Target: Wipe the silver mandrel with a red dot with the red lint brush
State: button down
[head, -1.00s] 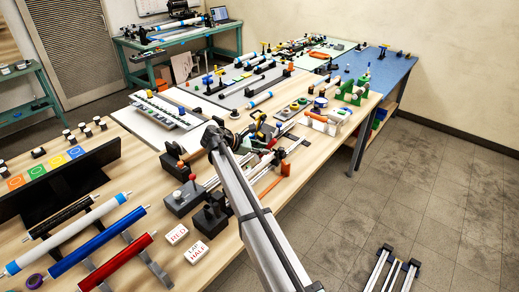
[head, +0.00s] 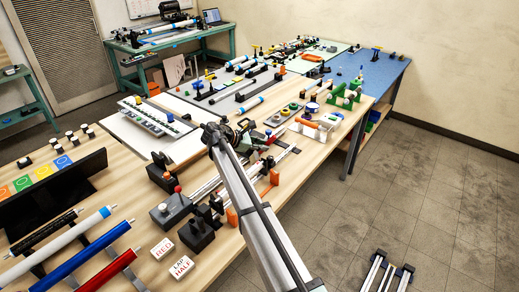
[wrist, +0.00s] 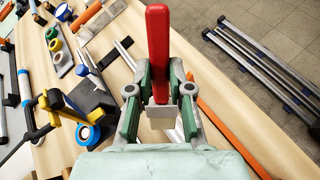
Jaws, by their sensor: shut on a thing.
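My gripper (wrist: 160,108) is shut on the red lint brush (wrist: 158,45). Its red handle stands up between the green-and-grey fingers, with a pale block at its lower end. Silver rods (head: 206,188) lie between dark holders at the table's near side, partly behind my arm. Silver rods (wrist: 123,54) also show in the wrist view, beyond and below the brush. I cannot make out a red dot on any rod, or tell whether the brush touches one.
A grey block with a red knob (head: 178,190) stands by the rods. Orange pieces (head: 274,177) and white label blocks (head: 185,267) are near the front edge. White, blue and red rolls (head: 90,252) lie at the left.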

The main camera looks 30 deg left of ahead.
jog(key=shift+s+d+r, duration=0.1)
jog(key=shift+s+r, duration=0.15)
jog(key=shift+r, duration=0.45)
notch_tip(320, 180, up, 2)
jog(key=shift+w+r+p, duration=0.1)
jog(key=shift+p, duration=0.7)
notch_tip(320, 180, up, 3)
jog(key=shift+f, duration=0.2)
